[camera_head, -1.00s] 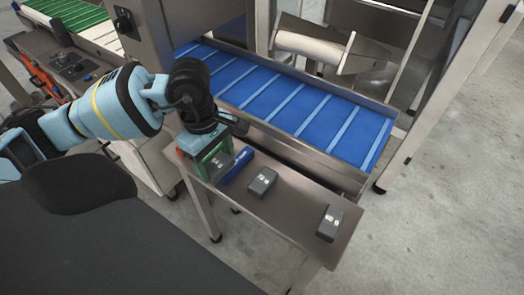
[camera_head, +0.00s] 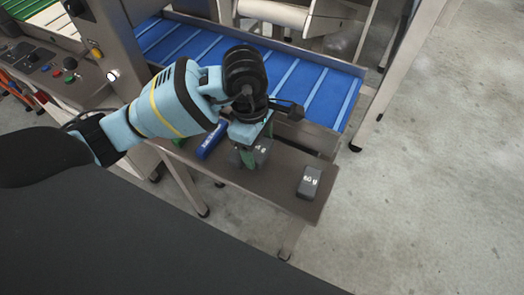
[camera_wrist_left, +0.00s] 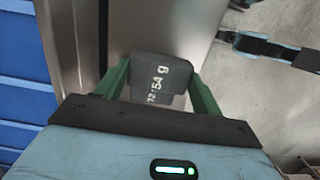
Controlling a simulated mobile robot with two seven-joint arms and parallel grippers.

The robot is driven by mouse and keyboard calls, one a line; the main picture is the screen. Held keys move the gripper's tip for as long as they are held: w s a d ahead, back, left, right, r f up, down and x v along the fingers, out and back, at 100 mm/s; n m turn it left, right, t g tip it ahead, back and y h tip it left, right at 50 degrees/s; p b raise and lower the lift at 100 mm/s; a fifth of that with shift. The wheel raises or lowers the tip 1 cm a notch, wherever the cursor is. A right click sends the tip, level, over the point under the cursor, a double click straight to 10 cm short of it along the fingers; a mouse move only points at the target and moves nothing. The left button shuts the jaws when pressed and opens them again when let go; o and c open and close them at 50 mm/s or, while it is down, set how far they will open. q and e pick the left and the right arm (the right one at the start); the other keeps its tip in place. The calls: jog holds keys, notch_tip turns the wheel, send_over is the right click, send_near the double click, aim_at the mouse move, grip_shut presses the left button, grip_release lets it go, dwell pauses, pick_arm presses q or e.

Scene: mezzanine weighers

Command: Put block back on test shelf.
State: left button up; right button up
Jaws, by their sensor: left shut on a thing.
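My left gripper (camera_head: 259,145) has green fingers shut on a dark grey block (camera_head: 263,150). In the left wrist view this block (camera_wrist_left: 165,68) reads "54 g" and spans the gap between the fingers. A second grey block (camera_head: 238,157) is partly hidden beside it; a "72" label shows below the held block in the wrist view. A "60 g" block (camera_head: 309,182) stands on the right part of the steel test shelf (camera_head: 279,185). I cannot tell whether the held block touches the shelf. My right gripper is not in view.
A blue object (camera_head: 212,138) lies on the shelf left of the gripper. The blue belt conveyor (camera_head: 305,85) runs behind the shelf. A control panel (camera_head: 60,75) with buttons is at the left. Shelf surface between the held block and the 60 g block is bare.

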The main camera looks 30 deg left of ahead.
aim_at(261, 148)
pick_arm(q)
jog(key=shift+d, duration=0.1)
jog(key=shift+w+d, duration=0.1)
jog(key=shift+d, duration=0.2)
notch_tip(261, 148, down, 4)
jog(key=shift+r, duration=0.2)
jog(key=shift+f, duration=0.2)
jog(key=o, duration=1.1)
jog(key=shift+c, duration=0.2)
jog(key=shift+r, duration=0.15)
